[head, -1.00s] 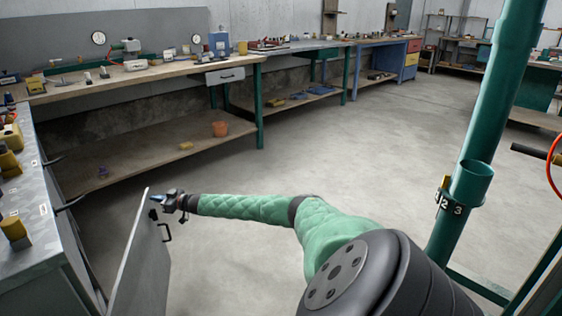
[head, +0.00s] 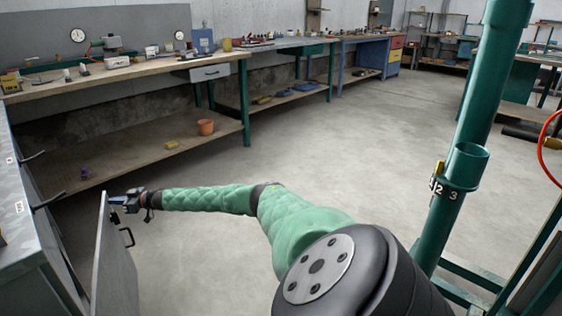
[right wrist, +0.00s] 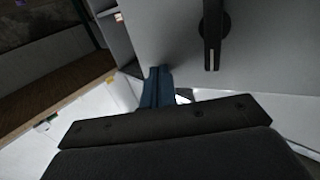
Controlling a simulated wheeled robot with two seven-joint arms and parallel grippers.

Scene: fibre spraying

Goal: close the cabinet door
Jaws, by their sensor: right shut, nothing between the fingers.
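The grey cabinet door (head: 116,272) stands open at the lower left of the head view, swung out from the grey cabinet (head: 30,250). A dark handle (head: 127,237) sits on its outer face near the free edge. In the right wrist view the door face (right wrist: 265,65) fills the upper right, with the dark handle (right wrist: 212,30) hanging on it. My right gripper (head: 118,200) is at the top of the door's free edge, close to it; contact cannot be made out. Its blue fingers (right wrist: 156,88) are together and empty. My left gripper is not in view.
A long workbench (head: 150,67) with a lower shelf (head: 110,160) runs along the wall behind. A green post (head: 480,110) with number tags stands at the right. Two dark hooked handles (head: 47,200) stick out from the cabinet. The middle floor (head: 300,160) is clear.

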